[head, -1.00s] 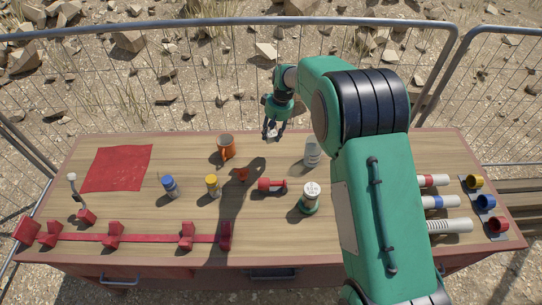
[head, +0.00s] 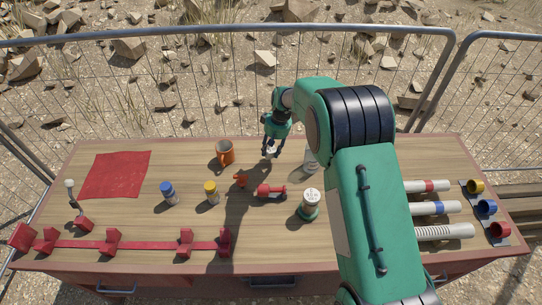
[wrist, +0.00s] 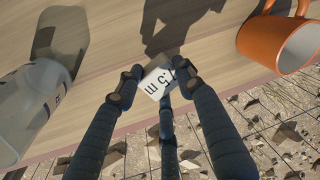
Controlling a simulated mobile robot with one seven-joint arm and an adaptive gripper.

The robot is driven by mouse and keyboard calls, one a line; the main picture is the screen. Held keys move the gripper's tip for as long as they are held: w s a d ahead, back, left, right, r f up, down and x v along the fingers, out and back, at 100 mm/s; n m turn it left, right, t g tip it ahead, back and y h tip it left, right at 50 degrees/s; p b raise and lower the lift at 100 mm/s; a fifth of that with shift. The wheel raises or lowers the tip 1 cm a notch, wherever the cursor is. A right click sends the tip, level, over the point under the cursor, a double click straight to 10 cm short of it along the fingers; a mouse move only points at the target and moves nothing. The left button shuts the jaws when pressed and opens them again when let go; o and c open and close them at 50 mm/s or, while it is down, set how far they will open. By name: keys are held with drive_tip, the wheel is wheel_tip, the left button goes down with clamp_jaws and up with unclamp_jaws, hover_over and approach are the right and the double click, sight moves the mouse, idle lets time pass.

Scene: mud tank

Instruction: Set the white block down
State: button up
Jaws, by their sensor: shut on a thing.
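My gripper (head: 271,153) is over the far edge of the wooden table, its fingers pointing down. In the wrist view my gripper (wrist: 150,80) has its dark fingers closed around a small white block (wrist: 156,84) with black markings that look like ".5 m". The block sits tilted in the picture between the fingertips. In the head view only a small pale bit of it shows between the fingers. A shadow lies on the wood near it in the wrist view; I cannot tell exactly how high the block is.
An orange mug (head: 225,152) stands left of my gripper, a clear jar (head: 311,161) right. Nearer are a red dumbbell-shaped part (head: 271,191), a green-based white-topped jar (head: 310,205), yellow (head: 211,193) and blue-capped (head: 169,194) bottles. A red cloth (head: 115,175) lies far left.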

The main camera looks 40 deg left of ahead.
sight(272, 150)
drive_tip(key=shift+f, duration=1.85)
drive_tip(key=shift+b, duration=0.3)
drive_tip(key=o, duration=1.4)
drive_tip(key=shift+c, duration=0.2)
drive_tip(key=shift+r, duration=0.1)
drive_tip(key=r, duration=0.4)
drive_tip(key=d+r+p, duration=0.1)
drive_tip(key=r, duration=0.2)
drive_tip(key=d+r, duration=0.1)
drive_tip(key=r, duration=0.3)
drive_tip(key=shift+w+r+p, duration=0.3)
drive_tip(key=shift+w+p, duration=0.1)
